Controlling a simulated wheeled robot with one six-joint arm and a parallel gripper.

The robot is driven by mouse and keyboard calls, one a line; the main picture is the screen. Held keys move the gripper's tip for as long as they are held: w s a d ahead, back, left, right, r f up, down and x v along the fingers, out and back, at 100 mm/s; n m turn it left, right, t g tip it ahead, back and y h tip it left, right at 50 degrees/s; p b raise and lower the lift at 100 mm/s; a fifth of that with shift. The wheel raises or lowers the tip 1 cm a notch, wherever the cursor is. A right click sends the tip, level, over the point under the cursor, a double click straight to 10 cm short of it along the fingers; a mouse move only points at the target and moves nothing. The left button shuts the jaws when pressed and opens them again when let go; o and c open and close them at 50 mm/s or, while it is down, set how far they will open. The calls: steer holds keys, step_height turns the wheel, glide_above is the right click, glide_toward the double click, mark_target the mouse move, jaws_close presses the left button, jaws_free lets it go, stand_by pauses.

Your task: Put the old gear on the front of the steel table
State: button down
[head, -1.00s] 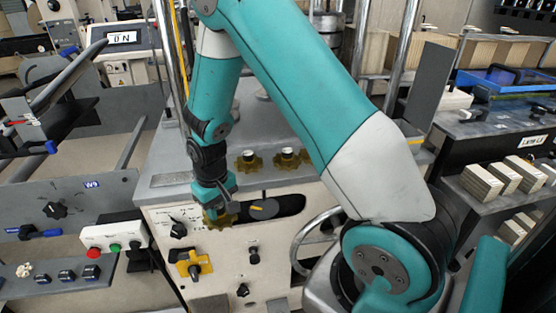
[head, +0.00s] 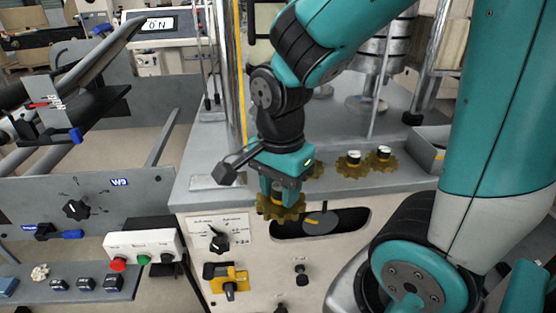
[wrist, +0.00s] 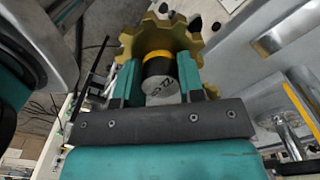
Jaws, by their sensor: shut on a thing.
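My gripper (head: 277,190) is shut on a brass-coloured toothed gear (head: 270,210), gripping its hub from above. In the head view the held gear hangs at the front edge of the grey steel table (head: 408,180), over the machine's front panel. I cannot tell whether it touches anything.
Below is a panel with a dark slot holding a grey disc (head: 320,222), a black knob (head: 218,240) and a yellow switch (head: 229,283). A vertical post (head: 229,70) stands left of my arm. A grey tray (head: 428,150) is at the table's right. The table's front left is bare.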

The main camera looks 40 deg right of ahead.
steer(key=w+p, duration=0.1)
steer(key=p, duration=0.1)
steer(key=w+d+p, duration=0.1)
steer(key=p, duration=0.1)
steer(key=w+d+r+p, duration=0.1)
steer(key=p, duration=0.1)
steer(key=shift+w+d+p, duration=0.15)
steer(key=shift+w+p, duration=0.1)
steer(key=shift+p, duration=0.15)
steer(key=w+d+f+p, duration=0.1)
steer(key=w+d, duration=0.1)
steer(key=w, duration=0.2)
steer(key=w+d+f+p, duration=0.1)
steer(key=w+d, duration=0.1)
steer(key=w, duration=0.2)
steer(key=w+d+f+p, duration=0.1)
steer(key=w+d+p, duration=0.1)
steer(key=w+d, duration=0.1)
steer(key=shift+w+d+f, duration=0.1)
steer(key=shift+w+f, duration=0.1)
steer(key=shift+w, duration=0.3)
steer(key=shift+f+p, duration=0.7)
steer(key=shift+f, duration=0.9)
steer(key=shift+w+d+f+p, duration=0.1)
steer(key=shift+w+f+p, duration=0.05)
steer(key=shift+f+p, duration=0.4)
steer(key=shift+f, duration=0.1)
steer(key=shift+f, duration=0.1)
